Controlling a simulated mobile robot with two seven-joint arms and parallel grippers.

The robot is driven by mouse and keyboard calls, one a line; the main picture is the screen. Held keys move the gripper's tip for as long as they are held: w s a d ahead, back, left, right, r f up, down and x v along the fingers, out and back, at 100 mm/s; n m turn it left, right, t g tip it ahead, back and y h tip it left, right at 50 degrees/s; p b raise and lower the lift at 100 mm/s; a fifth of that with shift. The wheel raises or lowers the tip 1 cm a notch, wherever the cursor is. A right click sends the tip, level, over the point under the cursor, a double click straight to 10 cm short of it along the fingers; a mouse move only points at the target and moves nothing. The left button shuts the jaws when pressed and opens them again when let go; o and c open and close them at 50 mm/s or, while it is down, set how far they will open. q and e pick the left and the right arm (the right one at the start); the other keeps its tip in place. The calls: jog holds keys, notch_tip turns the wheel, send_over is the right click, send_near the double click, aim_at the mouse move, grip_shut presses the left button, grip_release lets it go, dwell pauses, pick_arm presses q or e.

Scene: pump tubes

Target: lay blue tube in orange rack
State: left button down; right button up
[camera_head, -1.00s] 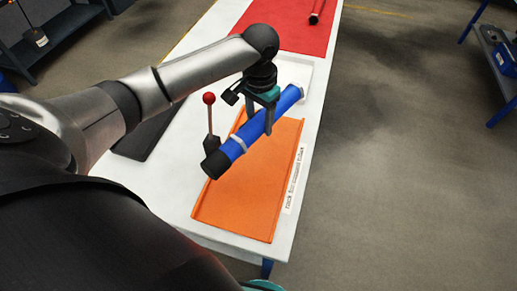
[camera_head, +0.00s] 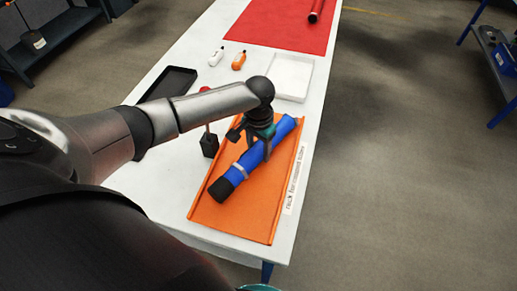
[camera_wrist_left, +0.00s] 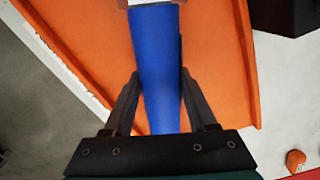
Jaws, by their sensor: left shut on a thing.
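The blue tube (camera_head: 244,168) has a black end cap and a pale band, and lies diagonally over the orange rack (camera_head: 262,215). My left gripper (camera_head: 262,140) is shut on the tube near its far half. In the left wrist view the two fingers (camera_wrist_left: 160,105) are on either side of the blue tube (camera_wrist_left: 155,60), with the orange rack (camera_wrist_left: 215,50) beneath. I cannot tell whether the tube touches the rack floor. My right gripper is not in view.
A lever with a red knob and black base (camera_head: 209,145) stands at the rack's left edge. A black tray (camera_head: 168,83), a white tray (camera_head: 291,77), two small bottles (camera_head: 239,60) and a red mat (camera_head: 285,28) with a red tube (camera_head: 316,11) lie farther back.

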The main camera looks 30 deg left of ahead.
aim_at(259, 147)
pick_arm(q)
jog(key=shift+c, duration=1)
grip_release()
jog(key=shift+f, duration=0.1)
notch_tip(259, 147, up, 12)
jog(key=p, duration=0.3)
jog(key=shift+r, duration=0.2)
